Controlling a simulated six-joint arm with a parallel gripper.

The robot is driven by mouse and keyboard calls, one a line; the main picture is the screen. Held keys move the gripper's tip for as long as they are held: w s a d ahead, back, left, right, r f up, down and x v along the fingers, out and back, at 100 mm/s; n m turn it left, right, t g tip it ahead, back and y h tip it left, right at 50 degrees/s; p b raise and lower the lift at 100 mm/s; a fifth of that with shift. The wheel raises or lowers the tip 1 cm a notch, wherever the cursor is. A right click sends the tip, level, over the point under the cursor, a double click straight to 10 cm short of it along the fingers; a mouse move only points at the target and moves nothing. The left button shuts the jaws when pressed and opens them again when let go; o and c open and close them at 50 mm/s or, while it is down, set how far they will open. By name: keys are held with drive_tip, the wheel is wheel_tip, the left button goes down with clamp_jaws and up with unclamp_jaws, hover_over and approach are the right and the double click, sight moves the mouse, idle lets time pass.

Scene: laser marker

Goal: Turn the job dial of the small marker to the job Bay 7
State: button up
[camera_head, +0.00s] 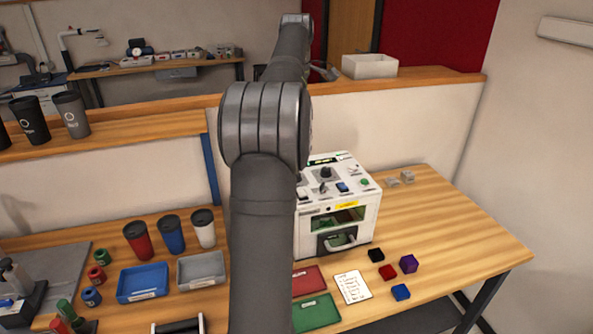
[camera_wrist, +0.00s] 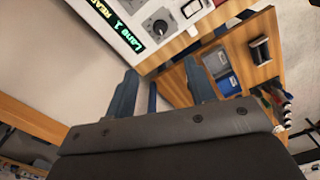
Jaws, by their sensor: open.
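The small marker (camera_head: 309,246) is a white box on the right part of the bench, partly hidden behind my arm. Its sloped top carries a dark display (camera_head: 322,161), black knobs and coloured buttons. My gripper (camera_wrist: 163,82) is open and empty, apart from the panel.
A blue tray (camera_head: 143,298), a grey tray (camera_head: 181,284) and several cups stand left of my arm. The bench's right end is mostly clear.

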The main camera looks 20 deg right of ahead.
wheel_tip(320, 180, down, 17)
idle(0.4)
drive_tip(key=c, duration=1)
drive_tip(key=shift+o, duration=0.2)
